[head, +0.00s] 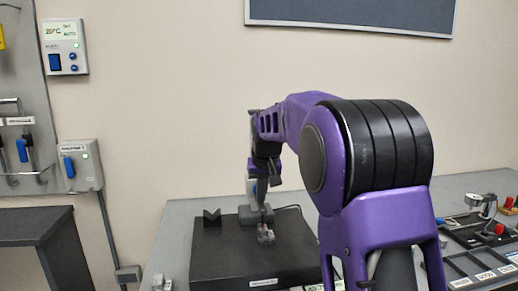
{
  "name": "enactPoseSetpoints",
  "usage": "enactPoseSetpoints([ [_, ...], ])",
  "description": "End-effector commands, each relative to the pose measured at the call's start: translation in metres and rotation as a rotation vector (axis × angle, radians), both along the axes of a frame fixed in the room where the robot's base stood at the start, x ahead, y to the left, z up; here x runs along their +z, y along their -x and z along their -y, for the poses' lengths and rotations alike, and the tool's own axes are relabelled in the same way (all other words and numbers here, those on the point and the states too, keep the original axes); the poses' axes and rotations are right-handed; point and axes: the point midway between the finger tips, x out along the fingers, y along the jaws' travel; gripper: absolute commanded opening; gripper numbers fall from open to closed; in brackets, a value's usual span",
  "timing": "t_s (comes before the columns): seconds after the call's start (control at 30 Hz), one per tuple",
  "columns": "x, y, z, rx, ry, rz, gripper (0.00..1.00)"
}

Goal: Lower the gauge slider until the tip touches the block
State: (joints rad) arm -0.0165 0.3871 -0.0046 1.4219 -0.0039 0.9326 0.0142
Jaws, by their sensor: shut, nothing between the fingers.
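The height gauge (251,213) stands on the dark surface plate (215,262), partly hidden behind my arm's end. A small light-grey block (266,235) sits on the plate just in front of the gauge base. The gauge's slider and tip are too small and too covered to tell apart, so I cannot tell whether the tip touches the block. My gripper (268,180) is shut and empty, pointing down beside the upper part of the gauge. I cannot tell whether it touches the slider.
A dark V-shaped block (212,217) stands at the plate's back left. Labelled trays (478,266) and small tools with red parts (499,229) lie on the bench at right. A dark cabinet (36,229) and wall panels are at left. My arm covers the middle.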

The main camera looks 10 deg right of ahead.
Motion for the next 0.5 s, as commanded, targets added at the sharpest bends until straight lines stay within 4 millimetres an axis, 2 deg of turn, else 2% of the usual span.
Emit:
enactPoseSetpoints([
  [0.5, 0.034, 0.000, 0.000, 0.000, 0.000, 0.000, 0.00],
])
